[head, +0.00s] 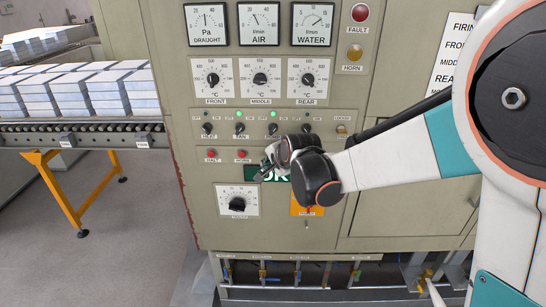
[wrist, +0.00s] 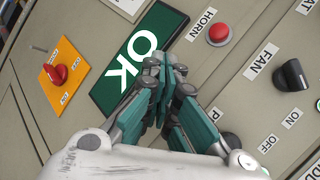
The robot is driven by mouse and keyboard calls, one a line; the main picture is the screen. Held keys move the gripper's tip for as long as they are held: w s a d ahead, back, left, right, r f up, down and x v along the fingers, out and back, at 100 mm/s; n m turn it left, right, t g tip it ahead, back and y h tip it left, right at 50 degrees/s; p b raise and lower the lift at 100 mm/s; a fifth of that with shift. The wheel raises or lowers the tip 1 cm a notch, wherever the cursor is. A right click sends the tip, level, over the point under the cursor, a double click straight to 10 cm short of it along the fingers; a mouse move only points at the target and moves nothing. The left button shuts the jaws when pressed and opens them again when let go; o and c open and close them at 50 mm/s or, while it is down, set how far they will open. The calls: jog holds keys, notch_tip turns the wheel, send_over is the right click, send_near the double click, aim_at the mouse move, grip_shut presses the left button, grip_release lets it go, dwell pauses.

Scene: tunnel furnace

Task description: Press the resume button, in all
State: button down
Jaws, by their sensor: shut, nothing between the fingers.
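No button that I can read as resume shows; the spot to the right of the red horn button (head: 242,154) is covered by my gripper. My gripper (head: 266,170) is shut and empty, in front of the control panel (head: 180,120), over the edge of the green OK sign (head: 285,178). In the wrist view my closed fingers (wrist: 165,72) lie between the OK sign (wrist: 138,52) and the red horn button (wrist: 219,33). I cannot tell whether the fingertips touch the panel. A red halt button (head: 211,153) sits left of the horn button.
Heat, fan and pump switches (head: 240,128) stand above the button row. A red knob on an orange plate (wrist: 60,72) is beyond the OK sign. A black dial (head: 237,204) is below. Stacked white blocks (head: 105,95) lie on a roller conveyor (head: 100,133) at left.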

jog(key=shift+s, duration=0.1)
jog(key=s, duration=0.4)
jog(key=shift+s+a, duration=0.1)
jog(key=shift+s, duration=0.3)
dwell(0.5)
